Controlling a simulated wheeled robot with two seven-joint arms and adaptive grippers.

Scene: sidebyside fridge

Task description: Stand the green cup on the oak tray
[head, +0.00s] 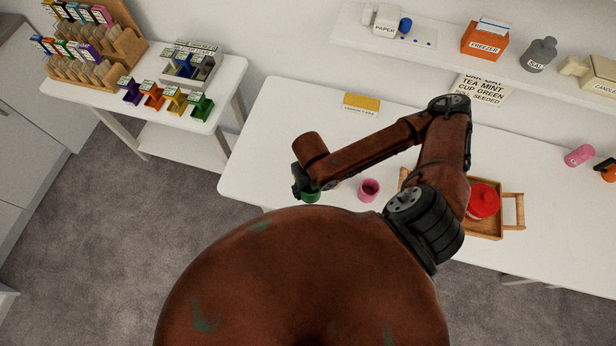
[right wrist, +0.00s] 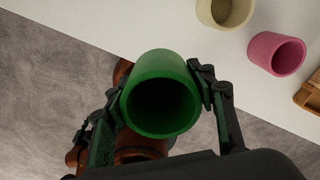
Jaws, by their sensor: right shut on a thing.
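My right gripper (head: 303,186) is shut on the green cup (head: 310,197) near the front edge of the white table, left of the pink cup. In the right wrist view the green cup (right wrist: 160,85) sits between the two fingers of my right gripper (right wrist: 160,95), its dark open mouth facing the camera. The oak tray (head: 487,236) lies on the table at the right, well apart from the cup, partly hidden by my right arm. A red lidded pot (head: 484,203) stands in it. My left gripper is not seen in the head view.
A pink cup (head: 369,190) and a cream cup (right wrist: 226,10) stand on the table between the green cup and the tray. A yellow box (head: 361,103) lies at the back. A pink canister (head: 579,155) lies at the far right. The table's left part is clear.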

